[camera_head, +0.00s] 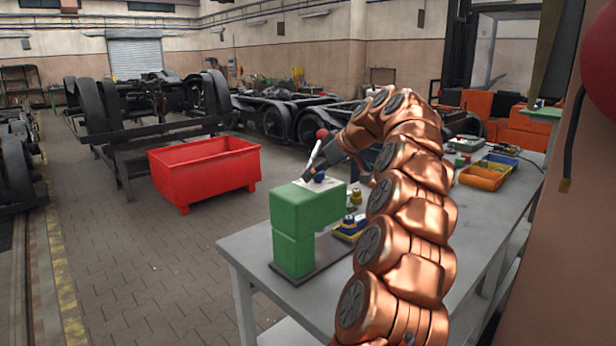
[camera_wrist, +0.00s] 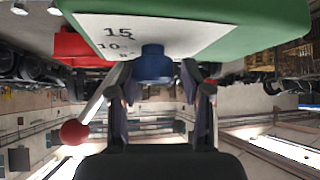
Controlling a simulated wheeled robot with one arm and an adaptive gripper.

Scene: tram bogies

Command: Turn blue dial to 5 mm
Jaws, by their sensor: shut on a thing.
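The blue dial (camera_wrist: 153,64) sits on a white scale plate (camera_wrist: 100,32) on a green machine (camera_head: 293,222). The dial's pointer cannot be made out. In the head view, my gripper (camera_head: 318,170) is small and partly hidden by my arm.
A pale lever with a red ball (camera_wrist: 73,132) rises close beside my gripper. The machine stands on a grey workbench (camera_head: 258,250). An orange bin (camera_head: 482,178) lies further back on the bench. A red crate (camera_head: 205,170) stands on the floor to the left.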

